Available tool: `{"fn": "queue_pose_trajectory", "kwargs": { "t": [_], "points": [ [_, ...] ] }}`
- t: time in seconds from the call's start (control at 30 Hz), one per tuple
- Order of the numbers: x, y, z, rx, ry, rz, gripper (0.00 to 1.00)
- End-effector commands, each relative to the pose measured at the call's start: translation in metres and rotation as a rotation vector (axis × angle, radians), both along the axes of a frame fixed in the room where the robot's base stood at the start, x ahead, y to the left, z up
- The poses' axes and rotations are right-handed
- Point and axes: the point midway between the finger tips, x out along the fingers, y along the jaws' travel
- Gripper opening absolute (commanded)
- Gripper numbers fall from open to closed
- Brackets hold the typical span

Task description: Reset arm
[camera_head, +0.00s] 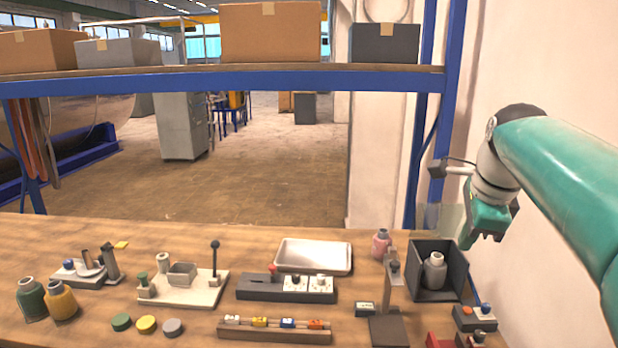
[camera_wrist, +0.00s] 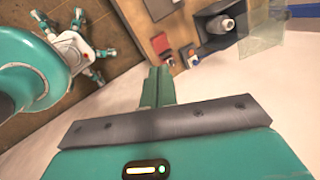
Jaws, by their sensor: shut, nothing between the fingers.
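My arm comes in from the right in the head view, and my gripper (camera_head: 481,238) hangs at the right end of the table, beside the dark open box. In the wrist view my gripper (camera_wrist: 158,85) shows its green fingers together, with nothing between them. It is clear of the table's objects. The wooden table (camera_head: 190,232) runs across the lower part of the head view.
The dark box (camera_head: 456,245) holds a grey bottle (camera_head: 434,271). A pink bottle (camera_head: 381,244), a white tray (camera_head: 313,256) and a switch block (camera_head: 286,288) stand left of it. A shelf beam (camera_head: 220,79) with boxes spans above. A wall is close on the right.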

Motion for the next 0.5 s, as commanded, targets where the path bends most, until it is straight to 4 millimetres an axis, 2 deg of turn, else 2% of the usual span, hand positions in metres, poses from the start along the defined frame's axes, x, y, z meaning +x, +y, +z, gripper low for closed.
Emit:
{"fn": "queue_pose_trajectory", "kwargs": {
  "t": [0.03,0.27,0.5],
  "points": [
    [-0.016,0.012,-0.007,-0.037,-0.012,0.122,0.00],
    [-0.080,0.061,-0.052,-0.268,-0.068,0.728,0.00],
    [-0.146,0.101,-0.117,-0.559,-0.106,1.337,0.00]
  ]
}}
